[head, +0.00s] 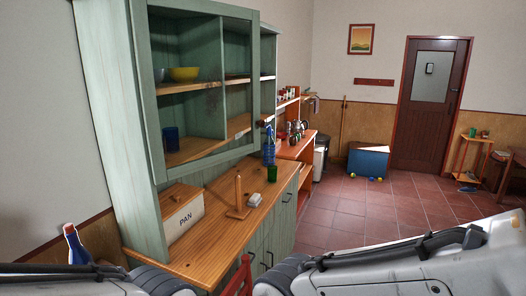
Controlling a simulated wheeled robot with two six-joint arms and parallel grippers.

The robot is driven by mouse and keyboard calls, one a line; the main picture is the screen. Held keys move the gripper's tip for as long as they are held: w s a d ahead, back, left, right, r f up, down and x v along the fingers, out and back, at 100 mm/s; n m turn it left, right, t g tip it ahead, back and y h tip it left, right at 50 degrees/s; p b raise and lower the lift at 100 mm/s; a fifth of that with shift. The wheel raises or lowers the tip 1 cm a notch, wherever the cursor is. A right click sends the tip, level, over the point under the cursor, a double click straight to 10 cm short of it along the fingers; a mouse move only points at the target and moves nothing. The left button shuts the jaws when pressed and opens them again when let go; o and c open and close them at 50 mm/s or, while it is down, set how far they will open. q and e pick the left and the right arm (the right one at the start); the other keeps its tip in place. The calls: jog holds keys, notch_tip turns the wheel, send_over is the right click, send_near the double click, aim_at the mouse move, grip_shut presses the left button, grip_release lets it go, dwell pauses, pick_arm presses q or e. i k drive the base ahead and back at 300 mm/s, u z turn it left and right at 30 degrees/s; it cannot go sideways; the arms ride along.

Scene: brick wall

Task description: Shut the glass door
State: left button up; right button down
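The green cabinet (110,110) stands at the left, with shelves in its upper part. Its glass door (158,130) has a green frame, and the shelves show through or behind it. The door's right upright stands out in front of the cabinet's right-hand section, so it looks ajar, but how far I cannot tell. A small dark knob shows near its lower right. My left arm comes in at the bottom left and my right arm from the bottom right. Both grippers are out of view, and neither arm is seen touching the door.
On the wooden counter (220,215) stand a PAN box (180,215), a wooden holder (238,200), a green cup (272,174) and a blue bottle (269,150). A yellow bowl (184,74) sits on a shelf. The tiled floor (350,205) to the right is mostly clear.

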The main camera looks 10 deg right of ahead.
aim_at(138, 8)
jog(key=k, duration=0.15)
jog(key=z, duration=1.95)
jog(key=i, duration=2.95)
jog(key=u, duration=3.2)
jog(key=i, duration=0.5)
jog(key=z, duration=0.05)
